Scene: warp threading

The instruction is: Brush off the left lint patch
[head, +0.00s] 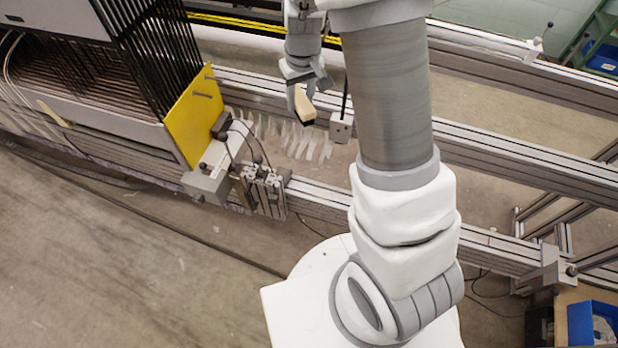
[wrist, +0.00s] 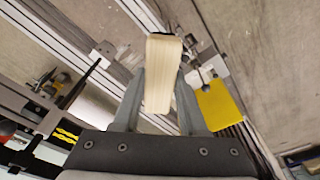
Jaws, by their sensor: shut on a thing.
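My gripper (head: 304,92) is shut on a brush with a pale wooden block (head: 304,104) and a dark underside. It holds the brush tilted, near the metal rails right of the yellow plate. In the wrist view the wooden block (wrist: 160,72) stands between the two grey fingers of my gripper (wrist: 158,92). Pale whitish streaks (head: 300,140) show between the rails, below and left of the brush in the head view. I cannot tell whether they are lint. No lint patch can be clearly made out.
The yellow plate (head: 194,115) and the dark rack of bars (head: 160,50) stand left of the brush. A clamp block (head: 264,190) sits on the front rail. A small grey block (head: 341,127) with a dark rod is close right of the brush.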

